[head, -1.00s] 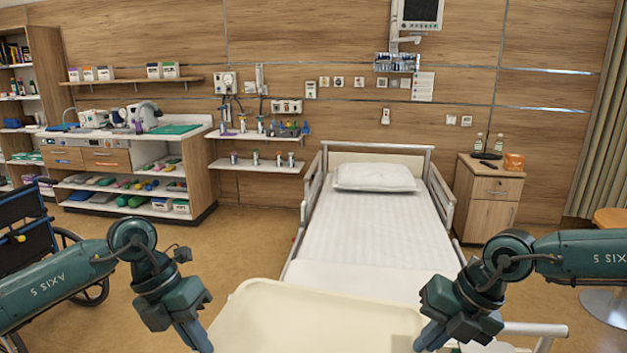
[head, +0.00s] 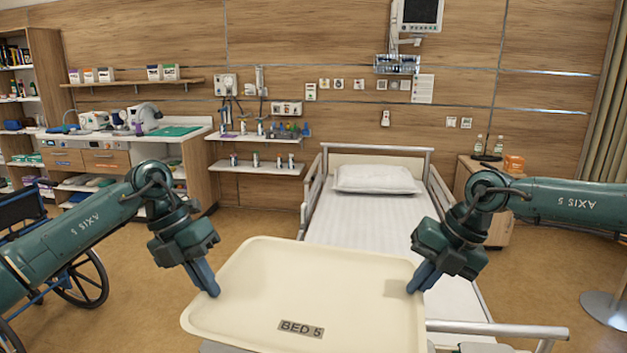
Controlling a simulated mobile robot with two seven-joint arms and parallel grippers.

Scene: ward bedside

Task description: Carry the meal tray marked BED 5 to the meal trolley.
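The cream meal tray (head: 318,268) is in the lower middle of the head view, in front of the bed's foot end. A dark label on it reads BED 5 (head: 301,328). Its surface is empty. My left gripper (head: 207,280) is shut on the tray's left edge. My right gripper (head: 423,278) is shut on its right edge. The tray is raised between them and looks roughly level. Its underside is hidden. I cannot make out a meal trolley in this view.
The bed (head: 374,215) with a pillow (head: 375,179) lies straight ahead, its foot rail (head: 495,331) close at lower right. A wheelchair (head: 78,280) stands at left. A bedside cabinet (head: 464,178) is at right, behind my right arm. Floor between wheelchair and bed is clear.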

